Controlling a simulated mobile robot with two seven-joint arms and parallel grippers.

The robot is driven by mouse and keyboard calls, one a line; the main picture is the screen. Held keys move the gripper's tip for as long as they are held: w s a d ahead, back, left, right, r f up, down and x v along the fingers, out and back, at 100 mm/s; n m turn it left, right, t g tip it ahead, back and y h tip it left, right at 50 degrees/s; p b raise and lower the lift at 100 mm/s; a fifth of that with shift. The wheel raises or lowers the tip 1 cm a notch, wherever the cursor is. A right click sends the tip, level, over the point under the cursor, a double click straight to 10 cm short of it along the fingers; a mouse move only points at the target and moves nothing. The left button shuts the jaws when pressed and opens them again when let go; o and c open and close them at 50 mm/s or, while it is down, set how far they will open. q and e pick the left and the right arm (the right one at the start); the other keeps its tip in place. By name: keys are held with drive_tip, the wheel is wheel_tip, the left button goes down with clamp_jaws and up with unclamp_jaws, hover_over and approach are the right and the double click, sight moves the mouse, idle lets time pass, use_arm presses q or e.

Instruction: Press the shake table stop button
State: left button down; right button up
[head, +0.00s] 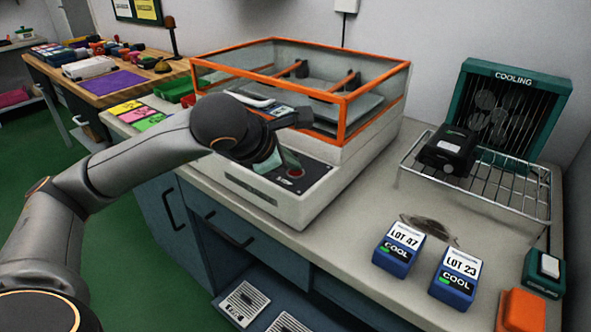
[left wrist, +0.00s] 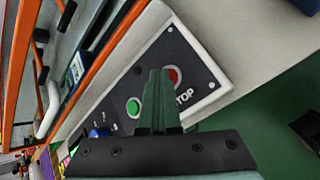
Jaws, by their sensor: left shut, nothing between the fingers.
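The shake table (head: 265,190) is a pale machine with an orange-framed enclosure on the counter. Its dark control panel (head: 312,184) faces the front. The red stop button (head: 296,173) shows on the panel, just right of my left gripper (head: 282,163) in the head view. In the left wrist view the stop button (left wrist: 174,76) is partly hidden behind the shut fingertips (left wrist: 160,72), beside the word STOP. A green button (left wrist: 132,107) and a blue knob (left wrist: 97,133) are on the same panel. The left gripper is shut and empty; I cannot tell whether it touches the button. My right gripper is not in view.
Blue boxes marked LOT 47 (head: 399,250) and LOT 23 (head: 456,278) stand on the counter at the right. A wire rack (head: 500,190) holds a black device (head: 447,150) before the green cooling unit (head: 548,100). An orange block (head: 525,311) lies near the front corner.

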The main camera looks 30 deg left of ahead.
sight(291, 175)
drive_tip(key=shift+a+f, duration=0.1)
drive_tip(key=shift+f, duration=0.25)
use_arm(q)
drive_tip(key=shift+r+p, duration=0.45)
drive_tip(key=shift+r, duration=0.3)
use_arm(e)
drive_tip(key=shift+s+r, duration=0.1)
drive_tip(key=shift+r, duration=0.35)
use_arm(q)
drive_tip(key=shift+r+p, duration=0.55)
drive_tip(key=shift+r, duration=0.05)
wheel_tip(291, 175, up, 4)
drive_tip(key=p, duration=0.3)
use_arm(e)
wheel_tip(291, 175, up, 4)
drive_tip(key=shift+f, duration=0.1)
